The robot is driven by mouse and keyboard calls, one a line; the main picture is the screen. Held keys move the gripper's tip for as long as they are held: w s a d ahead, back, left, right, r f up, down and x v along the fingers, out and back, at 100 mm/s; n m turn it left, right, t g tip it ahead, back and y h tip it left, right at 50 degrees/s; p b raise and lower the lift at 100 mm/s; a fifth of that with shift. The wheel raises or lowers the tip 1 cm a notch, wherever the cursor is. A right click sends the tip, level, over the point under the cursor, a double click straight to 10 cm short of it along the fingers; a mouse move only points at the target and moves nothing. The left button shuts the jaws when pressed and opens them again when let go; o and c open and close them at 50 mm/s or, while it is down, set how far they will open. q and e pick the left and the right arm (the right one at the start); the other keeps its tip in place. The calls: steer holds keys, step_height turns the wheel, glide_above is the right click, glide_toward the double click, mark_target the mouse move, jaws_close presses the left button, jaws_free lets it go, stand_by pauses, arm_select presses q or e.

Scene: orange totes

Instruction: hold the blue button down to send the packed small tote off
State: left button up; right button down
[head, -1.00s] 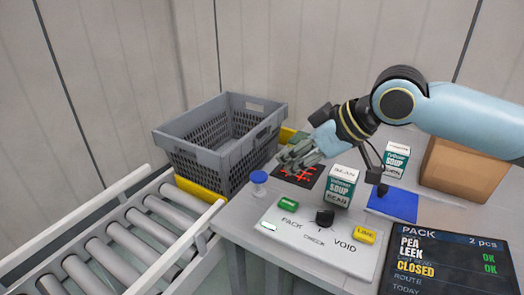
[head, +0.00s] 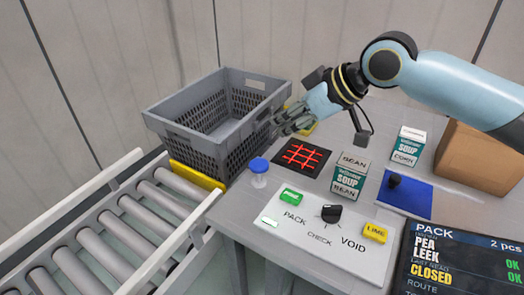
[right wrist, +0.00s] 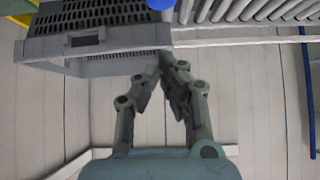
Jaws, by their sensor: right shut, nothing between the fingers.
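A round blue-topped piece on a pale cylinder (head: 259,166), which looks like the blue button, stands near the table's left edge. A grey mesh-sided tote (head: 190,143) stands behind it; its floor is partly hidden, and I see no goods in it. My right gripper (head: 279,123) is shut and empty, above the table beside the tote's right side, behind the blue-topped piece and apart from it. In the right wrist view its fingertips (right wrist: 170,62) meet near the tote's rim (right wrist: 100,42). My left gripper is not in view.
A panel (head: 325,250) has green and yellow keys and a black knob. A black mat with red grid (head: 302,157), two soup cartons, a blue mat (head: 418,202) and a cardboard box (head: 478,157) share the table. The screen (head: 455,262) reads CLOSED. A roller conveyor (head: 115,232) lies left.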

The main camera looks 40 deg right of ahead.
glide_above(262, 163)
step_height(262, 163, down, 5)
step_height(262, 163, down, 4)
steer(key=shift+r, duration=0.25)
steer(key=shift+w+f, duration=0.1)
steer(key=shift+f, duration=0.4)
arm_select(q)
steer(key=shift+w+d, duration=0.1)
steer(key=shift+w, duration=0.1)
